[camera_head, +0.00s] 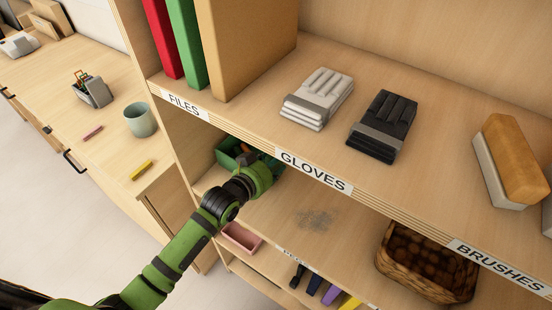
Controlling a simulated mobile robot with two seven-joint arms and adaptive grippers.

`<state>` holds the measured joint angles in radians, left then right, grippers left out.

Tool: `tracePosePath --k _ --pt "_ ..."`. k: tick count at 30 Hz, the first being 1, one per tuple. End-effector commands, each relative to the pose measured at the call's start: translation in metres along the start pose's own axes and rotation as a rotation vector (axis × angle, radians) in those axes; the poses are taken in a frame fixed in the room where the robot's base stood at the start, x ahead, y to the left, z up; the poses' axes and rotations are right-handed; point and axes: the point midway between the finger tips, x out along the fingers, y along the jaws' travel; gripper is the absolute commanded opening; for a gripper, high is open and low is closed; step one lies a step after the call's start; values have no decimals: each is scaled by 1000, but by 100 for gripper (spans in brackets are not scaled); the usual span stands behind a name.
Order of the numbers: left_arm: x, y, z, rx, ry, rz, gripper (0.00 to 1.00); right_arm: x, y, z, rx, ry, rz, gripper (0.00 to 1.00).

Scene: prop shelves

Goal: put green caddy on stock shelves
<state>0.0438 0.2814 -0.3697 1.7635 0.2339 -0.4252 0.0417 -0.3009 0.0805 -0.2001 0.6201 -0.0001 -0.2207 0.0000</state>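The green caddy (228,152) is a dark green open container inside the shelf unit, on the shelf (285,205) below the FILES and GLOVES labels. It is largely hidden behind my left wrist and the upper shelf's edge. My green and black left arm comes in from the lower left and reaches into this shelf. My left gripper (245,160) is at the caddy's front side, mostly hidden; I cannot tell whether its fingers are open, shut or touching the caddy. My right gripper is not in view.
The upper shelf bears red, green and tan files (195,45), white gloves (318,97), black gloves (382,125) and a brush (512,162). A wicker basket (427,262) stands right on the caddy's shelf; a grey smudge (316,218) marks bare board. A mug (140,119) stands on the left counter.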

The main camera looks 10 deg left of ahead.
Motion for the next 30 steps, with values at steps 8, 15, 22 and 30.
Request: tracePosePath --k 8,15,22,30 --pt "0 0 -1 0 0 0 52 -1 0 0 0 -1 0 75" --pt "-22 0 -1 1 -1 0 52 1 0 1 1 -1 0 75" --pt "-70 0 0 2 -3 0 52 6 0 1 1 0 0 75" --pt "-113 0 -1 0 -2 0 52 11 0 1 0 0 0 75"
